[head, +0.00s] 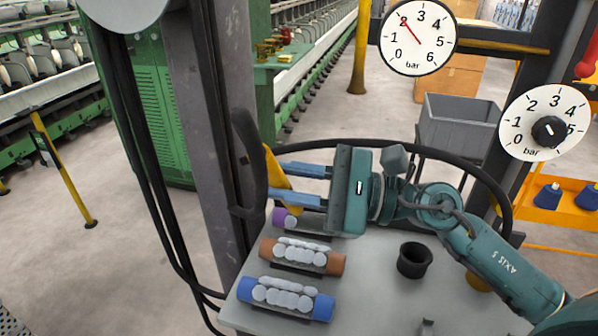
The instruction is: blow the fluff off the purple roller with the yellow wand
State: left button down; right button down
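The purple roller (279,217) lies at the back of the grey table, below my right gripper. Grey fluff (292,223) sits on it, and the gripper hides part of its right side. My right gripper (284,183) comes in from the right, with its two blue fingers apart around the yellow wand (279,172). The wand stands tilted beside a black curved piece on the grey post. I cannot tell whether the fingers press on it. My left gripper is not in view.
A brown roller (334,263) and a blue roller (322,307), both with grey fluff, lie nearer on the table (385,300). A black cup (414,260) stands right of them. A black hose (400,148) loops behind my arm. A pressure gauge (417,38) and a dial knob (549,131) are above.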

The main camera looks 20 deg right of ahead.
aim_at(266, 153)
jog(key=shift+p+x, duration=1.35)
jog(key=shift+x, duration=0.35)
jog(key=shift+s+a+r+p, duration=0.1)
jog(key=shift+s+r+p, duration=0.1)
jog(key=shift+r+p, duration=0.25)
jog(key=shift+s+a+r+p, duration=0.15)
jog(key=shift+s+r+p, duration=0.05)
jog(key=shift+r+p, duration=0.25)
jog(key=shift+s+a+r, duration=0.4)
jog(key=shift+s+r, duration=0.15)
jog(key=shift+r, duration=0.4)
jog(key=shift+s+a+r, duration=0.35)
jog(key=shift+s+r, duration=0.25)
jog(key=shift+r, duration=0.3)
jog(key=shift+s+a+r, duration=0.4)
jog(key=shift+s+r, duration=0.15)
jog(key=shift+r, duration=0.4)
